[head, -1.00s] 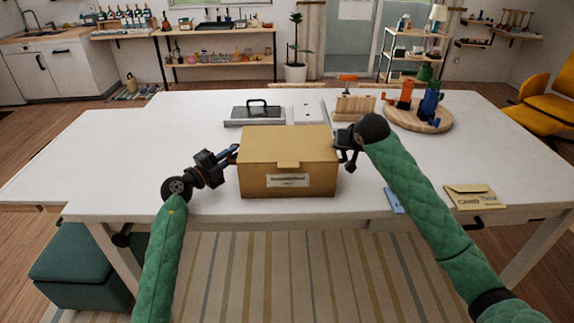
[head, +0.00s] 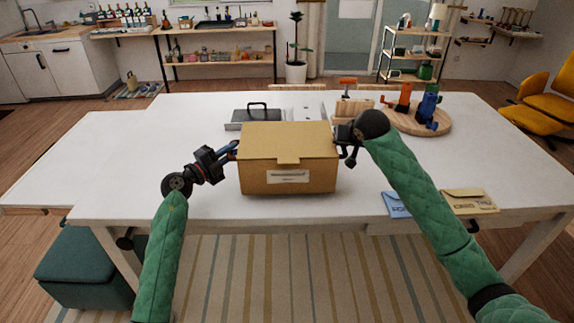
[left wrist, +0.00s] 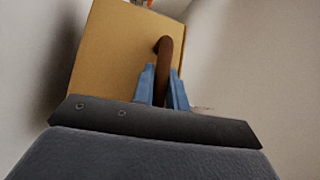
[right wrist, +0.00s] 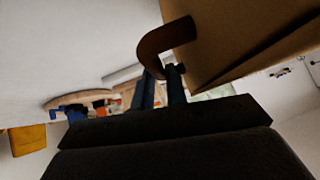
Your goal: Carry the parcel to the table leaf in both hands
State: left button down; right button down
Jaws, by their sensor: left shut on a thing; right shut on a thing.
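The parcel (head: 288,160) is a closed tan box with a front flap and a white label, upright over the main white table in the head view. My left gripper (head: 233,148) is shut on its left brown handle, which shows in the left wrist view (left wrist: 172,62) between blue fingertips. My right gripper (head: 345,150) is at its right side, shut on the other brown handle (right wrist: 163,42), seen in the right wrist view. Whether the underside clears the tabletop is hard to tell. The table leaf (head: 65,165) is the bare white surface at the left.
Behind the parcel are a grey case with a black handle (head: 252,122) and a wooden rack (head: 352,107). A round wooden board (head: 415,120) holds orange and blue items. Blue (head: 396,205) and tan envelopes (head: 470,201) lie front right. A green stool (head: 88,268) stands below the leaf.

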aim_at(66, 171)
jog(key=i+j, duration=0.1)
jog(key=j, duration=0.65)
jog(key=i+j, duration=0.1)
jog(key=j, duration=0.6)
jog(key=i+j, duration=0.1)
jog(key=j, duration=1.35)
jog(key=i+j, duration=0.15)
jog(key=j, duration=0.6)
jog(key=i+j, duration=0.1)
jog(key=j, duration=0.6)
